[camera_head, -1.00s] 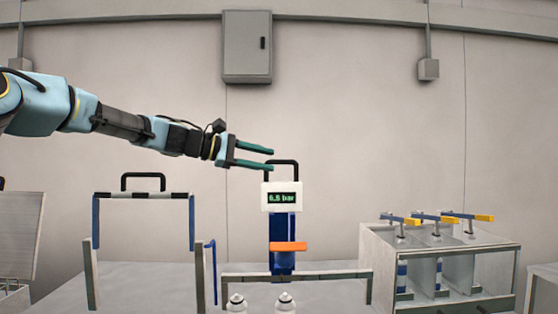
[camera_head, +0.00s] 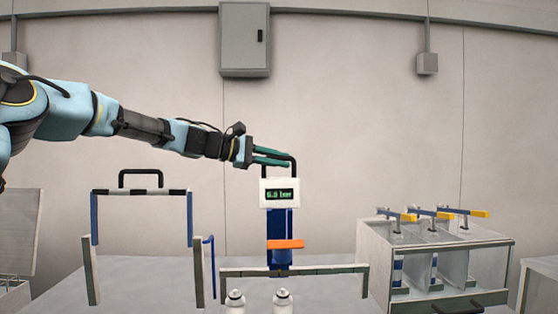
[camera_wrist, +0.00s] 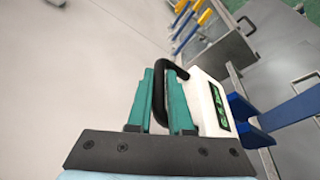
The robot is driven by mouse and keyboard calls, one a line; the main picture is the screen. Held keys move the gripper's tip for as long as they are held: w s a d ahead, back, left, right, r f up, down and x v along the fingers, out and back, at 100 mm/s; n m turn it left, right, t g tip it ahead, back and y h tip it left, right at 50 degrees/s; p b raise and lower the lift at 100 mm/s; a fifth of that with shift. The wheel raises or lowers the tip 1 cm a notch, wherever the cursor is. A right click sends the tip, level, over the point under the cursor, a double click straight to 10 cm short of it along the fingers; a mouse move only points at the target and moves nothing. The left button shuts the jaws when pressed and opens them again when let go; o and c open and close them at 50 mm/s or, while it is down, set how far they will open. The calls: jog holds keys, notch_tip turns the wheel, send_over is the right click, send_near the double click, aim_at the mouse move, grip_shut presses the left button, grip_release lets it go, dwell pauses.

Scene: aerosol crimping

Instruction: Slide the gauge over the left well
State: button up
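The gauge (camera_head: 280,198) is a white box with a green-lit display and a black arched handle (camera_head: 294,166), set upright on a blue column above an orange lever. My gripper (camera_head: 289,158) reaches in from the left at handle height. In the wrist view my gripper (camera_wrist: 162,95) has its two teal fingers on either side of one bar of the handle (camera_wrist: 160,75), with little or no gap visible, so it looks shut on it. The gauge body (camera_wrist: 208,105) is just right of the fingers. I cannot make out the left well in these views.
Two white bottles (camera_head: 235,302) stand at the front below a grey rail frame (camera_head: 293,271). A blue-and-grey frame with a black handle (camera_head: 140,179) stands left. A rack with yellow-tipped levers (camera_head: 435,255) stands right. A wall box (camera_head: 245,40) hangs behind.

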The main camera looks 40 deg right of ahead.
grip_shut()
dwell(0.8)
jog(key=w+a, duration=0.7)
jog(key=a, duration=0.1)
jog(key=shift+a+b, duration=0.2)
jog(key=shift+b, duration=0.15)
jog(key=shift+w, duration=0.1)
jog(key=shift+o, duration=1.9)
grip_release()
jog(key=shift+a, duration=0.1)
jog(key=shift+o, duration=0.9)
jog(key=b+v, duration=0.2)
jog(key=v, duration=0.8)
jog(key=shift+a+b, duration=0.3)
jog(key=shift+b, duration=0.05)
